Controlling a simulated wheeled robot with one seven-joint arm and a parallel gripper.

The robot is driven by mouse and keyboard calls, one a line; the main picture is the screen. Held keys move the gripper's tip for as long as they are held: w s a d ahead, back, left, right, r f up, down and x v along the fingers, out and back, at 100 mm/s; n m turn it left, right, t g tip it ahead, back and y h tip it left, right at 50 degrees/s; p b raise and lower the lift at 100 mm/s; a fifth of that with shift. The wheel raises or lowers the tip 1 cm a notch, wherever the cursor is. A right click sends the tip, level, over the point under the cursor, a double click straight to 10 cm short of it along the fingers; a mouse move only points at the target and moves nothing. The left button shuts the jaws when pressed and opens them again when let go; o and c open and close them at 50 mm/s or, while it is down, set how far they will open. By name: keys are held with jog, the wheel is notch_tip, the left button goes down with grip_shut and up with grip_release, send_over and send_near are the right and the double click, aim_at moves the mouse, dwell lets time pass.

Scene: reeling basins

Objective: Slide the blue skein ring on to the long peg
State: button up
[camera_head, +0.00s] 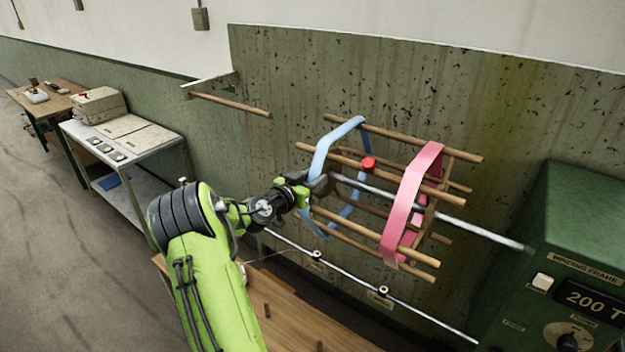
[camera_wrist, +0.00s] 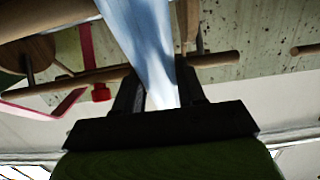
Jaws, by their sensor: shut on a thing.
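The blue skein ring (camera_head: 338,132) is a flat pale-blue band around the wooden bars of the winding frame, near the frame's left end. My gripper (camera_head: 312,188) is at the ring's left side, shut on the band. In the wrist view the blue band (camera_wrist: 148,45) runs down between the two fingers (camera_wrist: 160,92). A long wooden peg (camera_head: 232,104) sticks out from the wall to the upper left, bare and apart from the ring. The ring's far side is partly hidden by the bars and my gripper.
A pink ring (camera_head: 411,195) sits around the frame's right part. The frame's wooden bars (camera_head: 450,151) and metal shaft (camera_head: 480,231) lie close to my gripper. A red knob (camera_head: 368,163) is near the ring. A green machine (camera_head: 560,225) stands right. Air between frame and peg is clear.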

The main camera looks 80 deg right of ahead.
jog(key=shift+r, duration=0.45)
jog(key=shift+w+d+b, duration=0.35)
jog(key=shift+w+b, duration=0.05)
jog(key=shift+w, duration=0.45)
jog(key=shift+w+d+b, duration=0.35)
jog(key=shift+w, duration=0.45)
jog(key=w, duration=0.1)
jog(key=w+d, duration=0.1)
jog(key=w, duration=0.1)
jog(key=shift+d, duration=0.15)
jog(key=shift+w, duration=0.1)
